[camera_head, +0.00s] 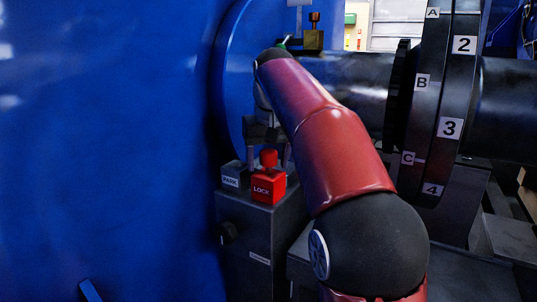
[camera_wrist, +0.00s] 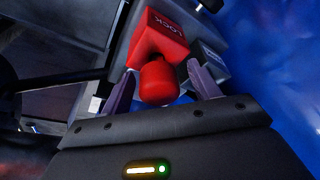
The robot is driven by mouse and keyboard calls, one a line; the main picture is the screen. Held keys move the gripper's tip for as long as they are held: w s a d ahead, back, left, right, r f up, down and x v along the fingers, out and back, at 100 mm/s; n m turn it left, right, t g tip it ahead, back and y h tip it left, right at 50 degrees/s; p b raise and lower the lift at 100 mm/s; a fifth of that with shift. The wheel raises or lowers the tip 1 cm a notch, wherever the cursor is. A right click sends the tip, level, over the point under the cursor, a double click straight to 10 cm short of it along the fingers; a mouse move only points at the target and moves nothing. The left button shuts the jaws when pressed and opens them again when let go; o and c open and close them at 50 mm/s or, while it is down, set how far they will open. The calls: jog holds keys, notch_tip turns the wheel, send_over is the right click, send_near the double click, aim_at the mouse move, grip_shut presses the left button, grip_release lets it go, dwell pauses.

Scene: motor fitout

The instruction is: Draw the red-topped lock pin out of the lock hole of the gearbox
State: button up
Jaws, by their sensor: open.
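The red-topped lock pin (camera_head: 268,158) stands in the red LOCK block (camera_head: 267,189) on top of the grey gearbox housing (camera_head: 260,235). In the wrist view its rounded red top (camera_wrist: 158,84) sits close to the red block (camera_wrist: 165,38). My gripper (camera_head: 268,150) points down over the pin. In the wrist view my gripper (camera_wrist: 161,72) is open, with one finger on each side of the red top and a visible gap at both sides. The pin's shaft and the hole are hidden.
A grey PARK block (camera_head: 233,178) stands just left of the LOCK block. A large blue casing (camera_head: 110,150) fills the left. A dark shaft and a wheel with numbered and lettered plates (camera_head: 440,110) stand to the right.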

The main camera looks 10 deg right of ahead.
jog(key=c, duration=1.1)
jog(key=shift+r, duration=0.1)
jog(key=shift+c, duration=0.2)
jog(key=shift+r, duration=0.1)
jog(key=shift+r+p, duration=2.95)
jog(key=shift+p, duration=0.65)
